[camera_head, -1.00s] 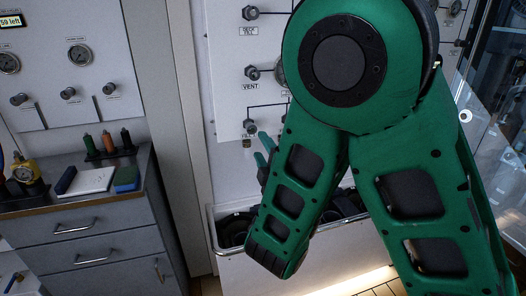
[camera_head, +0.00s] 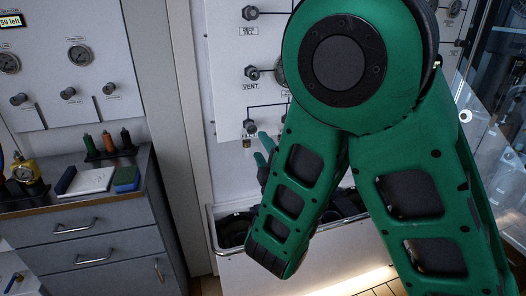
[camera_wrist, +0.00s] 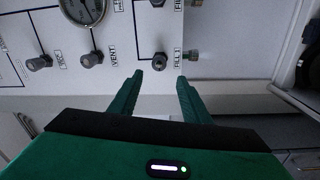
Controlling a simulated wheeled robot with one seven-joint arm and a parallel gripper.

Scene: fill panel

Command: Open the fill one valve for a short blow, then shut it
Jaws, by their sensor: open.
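The fill one valve knob (camera_wrist: 160,62), small and dark, is on the pale panel beside its "FILL 1" label in the wrist view. A metal fitting (camera_wrist: 190,57) is on the label's other side. My gripper (camera_wrist: 158,80) is open and empty, its two green fingertips apart just below the knob in the picture. I cannot tell the depth between them. In the head view my arm hides much of the panel; the fill one knob (camera_head: 249,125) shows just above and left of my gripper's fingers (camera_head: 265,148). The knob's turned position is unclear.
The vent knob (camera_wrist: 92,59), another knob (camera_wrist: 38,64) and a round gauge (camera_wrist: 82,8) are on the same panel. A bin (camera_head: 228,250) of dark items stands below.

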